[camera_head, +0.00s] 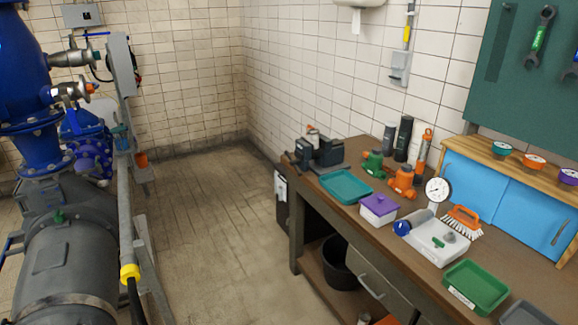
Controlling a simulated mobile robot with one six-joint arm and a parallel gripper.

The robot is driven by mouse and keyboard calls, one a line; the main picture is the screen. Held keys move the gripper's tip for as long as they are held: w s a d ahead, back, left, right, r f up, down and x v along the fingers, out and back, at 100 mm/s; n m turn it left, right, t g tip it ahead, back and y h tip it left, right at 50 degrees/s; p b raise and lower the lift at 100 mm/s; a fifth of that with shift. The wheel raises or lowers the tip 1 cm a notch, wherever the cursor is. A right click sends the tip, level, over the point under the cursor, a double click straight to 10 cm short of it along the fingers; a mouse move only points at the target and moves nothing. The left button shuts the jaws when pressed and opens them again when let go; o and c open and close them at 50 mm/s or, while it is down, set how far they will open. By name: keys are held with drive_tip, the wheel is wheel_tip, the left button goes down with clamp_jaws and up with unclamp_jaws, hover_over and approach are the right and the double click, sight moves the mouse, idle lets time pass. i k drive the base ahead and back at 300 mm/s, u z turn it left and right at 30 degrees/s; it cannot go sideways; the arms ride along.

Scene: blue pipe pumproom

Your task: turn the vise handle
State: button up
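A dark vise (322,152) stands at the far left corner of the workbench (340,200). Its jaws and body show as dark blue-grey blocks. A small orange-tipped part shows just behind it, and I cannot tell whether it belongs to the vise. The vise handle is too small to make out clearly. My gripper is not in view.
On the bench are a teal tray (346,186), a purple-lidded box (379,209), a dial gauge (437,190), an orange brush (462,221) and a green tray (476,287). Blue pipework (30,80) stands at left. The tiled floor (210,220) between is clear.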

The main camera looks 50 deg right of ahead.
sight(294, 163)
drive_tip(key=i, duration=0.95)
drive_tip(key=u, duration=0.05)
